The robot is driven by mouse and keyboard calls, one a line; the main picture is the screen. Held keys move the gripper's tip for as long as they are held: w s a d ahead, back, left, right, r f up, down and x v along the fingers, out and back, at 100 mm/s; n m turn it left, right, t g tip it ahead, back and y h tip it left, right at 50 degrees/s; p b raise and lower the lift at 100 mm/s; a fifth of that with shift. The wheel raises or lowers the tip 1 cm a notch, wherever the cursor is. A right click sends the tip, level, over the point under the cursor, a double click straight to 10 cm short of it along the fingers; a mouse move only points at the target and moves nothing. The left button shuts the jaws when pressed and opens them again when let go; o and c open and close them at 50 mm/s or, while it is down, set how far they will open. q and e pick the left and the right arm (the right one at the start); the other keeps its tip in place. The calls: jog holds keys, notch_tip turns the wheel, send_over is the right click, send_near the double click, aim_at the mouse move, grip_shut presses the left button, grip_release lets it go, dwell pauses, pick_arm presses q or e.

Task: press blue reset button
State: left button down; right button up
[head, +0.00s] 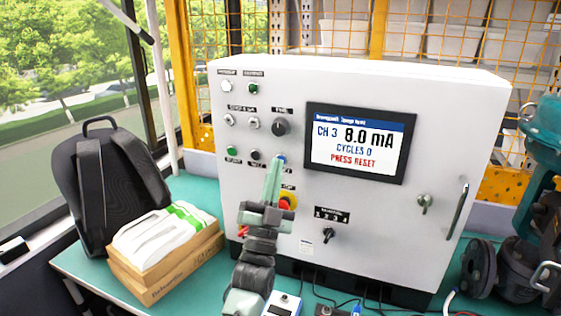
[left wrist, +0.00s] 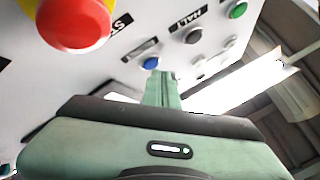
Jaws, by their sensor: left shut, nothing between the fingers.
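The blue reset button (left wrist: 151,63) sits on the front panel of the white control cabinet (head: 420,115). In the head view only a bit of the button (head: 281,158) shows, just above my left fingertips. My left gripper (head: 275,167) is shut and empty, its green fingers pointing up at the panel. In the left wrist view the fingertips (left wrist: 160,74) are right by the button; I cannot tell whether they touch it. The cabinet screen (head: 355,143) reads "CH 3 8.0 mA", "CYCLES 0" and "PRESS RESET". My right gripper is not in view.
A red emergency button (left wrist: 75,20) is close to the left gripper. A black button (left wrist: 193,36) and a green button (left wrist: 237,10) are nearby. A backpack (head: 95,190) and a cardboard box (head: 165,270) stand left of the cabinet on the green table.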

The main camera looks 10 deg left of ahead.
pick_arm(q)
jog(key=shift+w+b, duration=0.3)
jog(key=shift+w, duration=0.1)
dwell(0.3)
jog(key=shift+s, duration=0.1)
jog(key=shift+s+a+p, duration=0.1)
jog(key=shift+s+p, duration=0.35)
jog(key=shift+s, duration=0.25)
jog(key=s+p, duration=0.1)
jog(key=s, duration=0.1)
jog(key=s+a+p, duration=0.1)
jog(key=s, duration=0.2)
jog(key=shift+p, duration=0.3)
jog(key=shift+w+f, duration=0.1)
jog(key=shift+f, duration=0.05)
dwell(0.4)
